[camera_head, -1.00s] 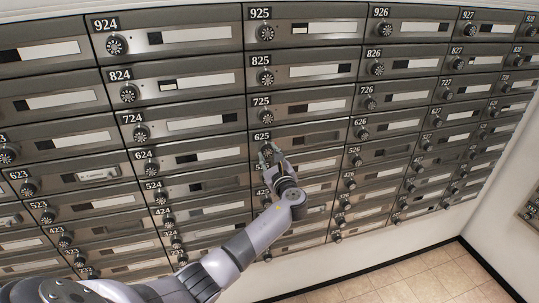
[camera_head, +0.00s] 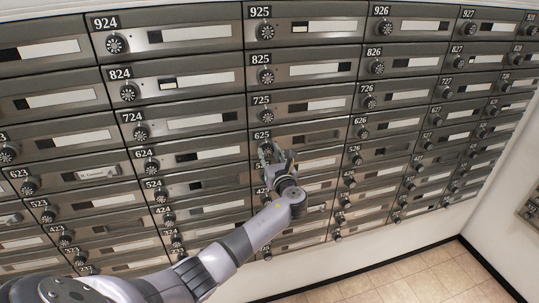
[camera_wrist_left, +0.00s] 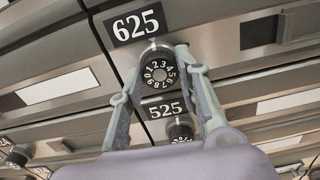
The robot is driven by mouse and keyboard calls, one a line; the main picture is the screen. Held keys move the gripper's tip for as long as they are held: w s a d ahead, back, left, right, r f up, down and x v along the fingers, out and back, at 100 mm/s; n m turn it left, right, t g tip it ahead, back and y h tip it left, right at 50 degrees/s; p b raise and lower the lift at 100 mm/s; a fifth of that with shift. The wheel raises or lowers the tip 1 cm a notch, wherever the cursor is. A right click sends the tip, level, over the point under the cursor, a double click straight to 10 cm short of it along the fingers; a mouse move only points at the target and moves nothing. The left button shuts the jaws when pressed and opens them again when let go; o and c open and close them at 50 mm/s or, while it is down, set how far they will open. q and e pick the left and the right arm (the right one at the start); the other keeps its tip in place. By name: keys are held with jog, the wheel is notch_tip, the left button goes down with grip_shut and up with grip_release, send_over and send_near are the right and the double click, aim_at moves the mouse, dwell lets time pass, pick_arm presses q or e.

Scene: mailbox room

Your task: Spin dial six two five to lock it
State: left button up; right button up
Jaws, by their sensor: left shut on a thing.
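Dial 625 (camera_wrist_left: 158,73) is a round black knob with white digits, under the 625 number plate (camera_wrist_left: 137,24) on a grey metal mailbox door. The 625 plate also shows in the head view (camera_head: 262,135). My left gripper (camera_wrist_left: 160,62) has one finger on each side of the dial and is shut on it. In the head view my left gripper (camera_head: 272,155) covers most of the dial. My right gripper is not in view.
Dial 525 (camera_wrist_left: 180,133) sits just below, between the gripper's fingers in the wrist view. Similar mailboxes with dials surround it, such as dial 725 (camera_head: 262,115) above and dial 624 (camera_head: 149,166) to the left. Tiled floor (camera_head: 400,280) is clear at lower right.

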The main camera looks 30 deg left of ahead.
pick_arm(q)
jog(key=o, duration=1.1)
jog(key=shift+o, duration=0.2)
jog(key=v, duration=1.2)
